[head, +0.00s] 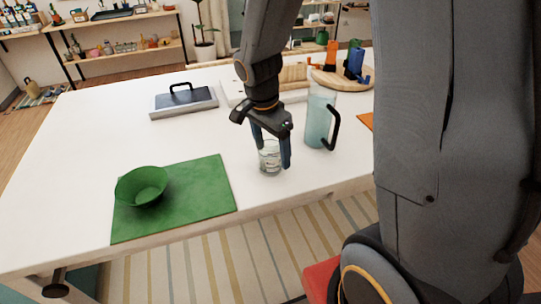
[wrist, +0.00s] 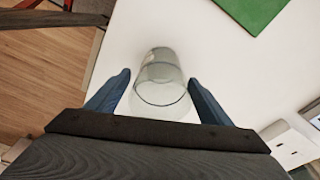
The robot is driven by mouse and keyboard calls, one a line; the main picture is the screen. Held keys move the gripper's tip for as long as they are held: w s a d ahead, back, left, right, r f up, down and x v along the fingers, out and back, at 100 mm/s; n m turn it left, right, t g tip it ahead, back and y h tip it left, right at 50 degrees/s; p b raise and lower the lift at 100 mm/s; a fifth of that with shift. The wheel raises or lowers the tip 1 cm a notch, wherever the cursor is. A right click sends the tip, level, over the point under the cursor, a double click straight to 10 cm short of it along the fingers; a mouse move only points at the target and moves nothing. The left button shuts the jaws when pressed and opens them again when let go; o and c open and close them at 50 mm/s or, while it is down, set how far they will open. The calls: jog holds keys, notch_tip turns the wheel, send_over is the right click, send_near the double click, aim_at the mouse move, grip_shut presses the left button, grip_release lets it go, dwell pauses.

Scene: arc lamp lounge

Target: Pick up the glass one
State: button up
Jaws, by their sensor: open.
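A clear glass (head: 269,160) stands on the white table near its front edge, right of the green mat. My gripper (head: 271,150) is directly over it with its blue fingers open, one on each side of the glass. In the wrist view the glass (wrist: 160,78) lies between the open fingertips of my gripper (wrist: 160,88), with visible gaps on both sides. The glass looks upright and empty. A see-through bluish pitcher (head: 318,120) with a black handle stands just right of and behind my gripper.
A green bowl (head: 141,186) sits on the green mat (head: 205,190) at the left. A grey lidded tray (head: 183,101) lies farther back. A wooden round tray (head: 342,82) holds orange, green and blue items. The white table (head: 85,130) is clear at left.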

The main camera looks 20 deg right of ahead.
jog(key=c, duration=1.3)
